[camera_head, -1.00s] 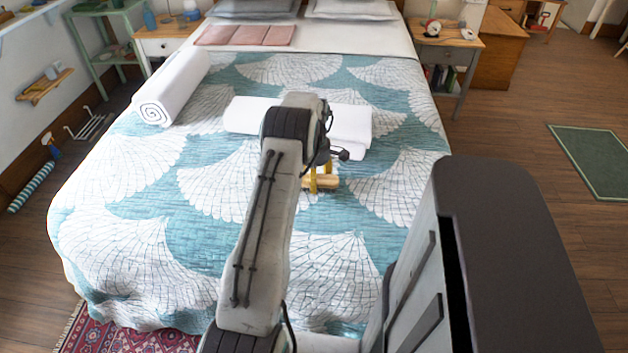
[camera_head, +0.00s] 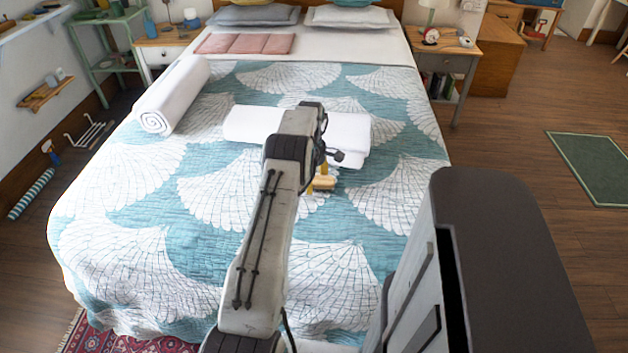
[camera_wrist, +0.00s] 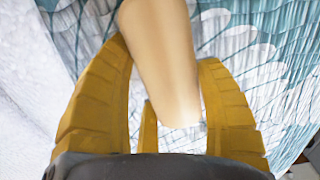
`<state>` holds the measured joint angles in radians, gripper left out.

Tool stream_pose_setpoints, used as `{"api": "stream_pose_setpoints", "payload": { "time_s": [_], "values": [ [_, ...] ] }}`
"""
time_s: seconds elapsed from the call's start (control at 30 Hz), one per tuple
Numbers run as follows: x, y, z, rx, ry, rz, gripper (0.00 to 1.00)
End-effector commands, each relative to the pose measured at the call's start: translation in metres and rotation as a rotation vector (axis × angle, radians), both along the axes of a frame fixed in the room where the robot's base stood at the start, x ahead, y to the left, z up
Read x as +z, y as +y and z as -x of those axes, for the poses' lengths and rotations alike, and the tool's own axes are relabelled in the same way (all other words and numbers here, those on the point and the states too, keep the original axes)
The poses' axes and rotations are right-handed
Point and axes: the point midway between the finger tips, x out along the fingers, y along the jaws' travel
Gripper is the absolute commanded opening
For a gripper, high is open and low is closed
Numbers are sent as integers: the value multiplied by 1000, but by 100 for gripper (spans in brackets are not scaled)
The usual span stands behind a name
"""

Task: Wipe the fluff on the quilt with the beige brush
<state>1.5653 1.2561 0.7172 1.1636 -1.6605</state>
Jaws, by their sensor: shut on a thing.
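The beige brush (camera_head: 323,183) shows at the quilt beside the folded white towel, partly behind my arm. In the wrist view its beige body (camera_wrist: 163,62) lies between the yellow fingers of my gripper (camera_wrist: 165,100), which is shut on it. My gripper (camera_head: 318,182) is low over the middle of the bed; whether the brush touches the quilt I cannot tell. The quilt (camera_head: 140,240) is teal with white fan shapes and covers most of the bed. I cannot make out any fluff; my arm hides part of the quilt.
A folded white towel (camera_head: 250,122) lies just beyond my gripper. A rolled white towel (camera_head: 172,97) lies at the left edge of the bed. Pink folded cloth (camera_head: 243,44) and pillows are at the head end. Nightstands (camera_head: 447,62) flank the bed. The quilt's near left is clear.

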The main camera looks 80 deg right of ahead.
Motion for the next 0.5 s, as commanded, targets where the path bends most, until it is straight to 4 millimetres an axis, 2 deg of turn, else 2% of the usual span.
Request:
{"api": "stream_pose_setpoints", "payload": {
  "time_s": [0.1, 0.27, 0.5],
  "values": [
    [0, 1, -8, 2, 0, 0, 32],
    [1, 3, -11, 1, 0, -1, 32],
    [-1, 20, -10, 0, 0, -1, 32]
  ]
}}
